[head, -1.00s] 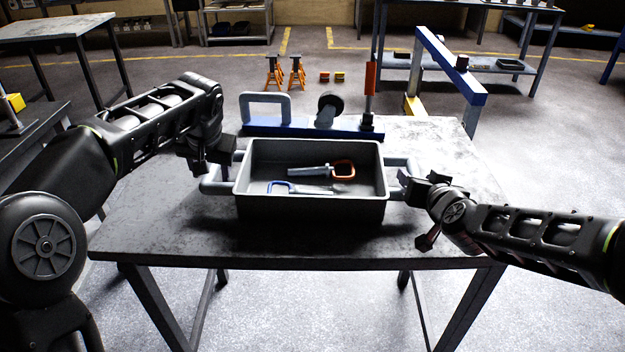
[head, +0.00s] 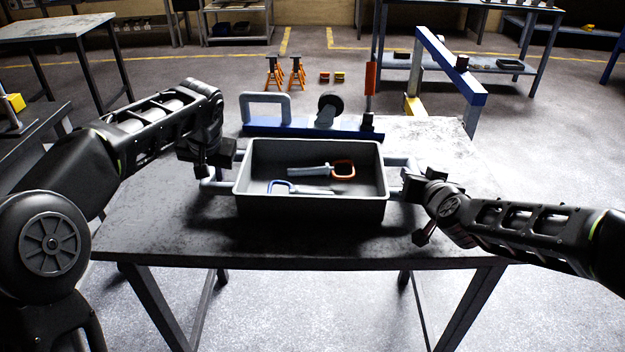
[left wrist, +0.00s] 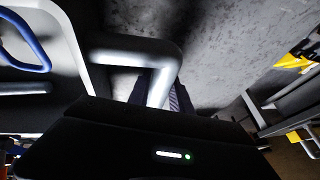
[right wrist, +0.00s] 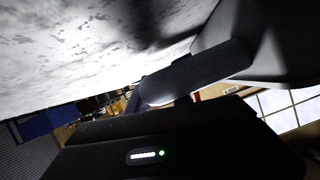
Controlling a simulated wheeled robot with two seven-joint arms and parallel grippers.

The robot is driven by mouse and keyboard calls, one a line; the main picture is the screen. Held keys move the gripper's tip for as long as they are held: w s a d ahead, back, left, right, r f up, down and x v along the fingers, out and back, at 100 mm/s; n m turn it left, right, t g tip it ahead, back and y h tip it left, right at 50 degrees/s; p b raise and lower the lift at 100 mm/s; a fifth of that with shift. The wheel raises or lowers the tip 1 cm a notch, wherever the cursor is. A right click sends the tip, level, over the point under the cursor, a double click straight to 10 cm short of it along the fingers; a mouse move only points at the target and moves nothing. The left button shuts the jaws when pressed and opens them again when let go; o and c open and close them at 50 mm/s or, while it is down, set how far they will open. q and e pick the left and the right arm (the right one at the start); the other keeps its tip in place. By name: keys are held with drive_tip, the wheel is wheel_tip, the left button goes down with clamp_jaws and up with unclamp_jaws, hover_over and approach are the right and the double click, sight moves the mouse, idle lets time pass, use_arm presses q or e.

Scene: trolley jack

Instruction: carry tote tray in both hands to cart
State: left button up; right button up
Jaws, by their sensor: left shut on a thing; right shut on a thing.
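The grey tote tray (head: 311,213) is over the near middle of the work table, level, with a dark shadow around it. I cannot tell whether it rests on the top. A clamp with an orange frame (head: 343,169) and a blue-handled tool (head: 283,186) lie inside. My left gripper (head: 226,158) is shut on the tray's left handle, a bent light bar (left wrist: 135,52). My right gripper (head: 407,184) is shut on the right handle (head: 399,162). In the right wrist view, the gripper body hides much of the grip.
The work table (head: 150,228) has bare top around the tray. A blue hoist-like frame (head: 450,65) stands behind right. Orange stands (head: 274,72) are on the floor beyond. Another table (head: 55,28) is back left.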

use_arm(q)
clamp_jaws()
use_arm(e)
clamp_jaws()
idle(0.4)
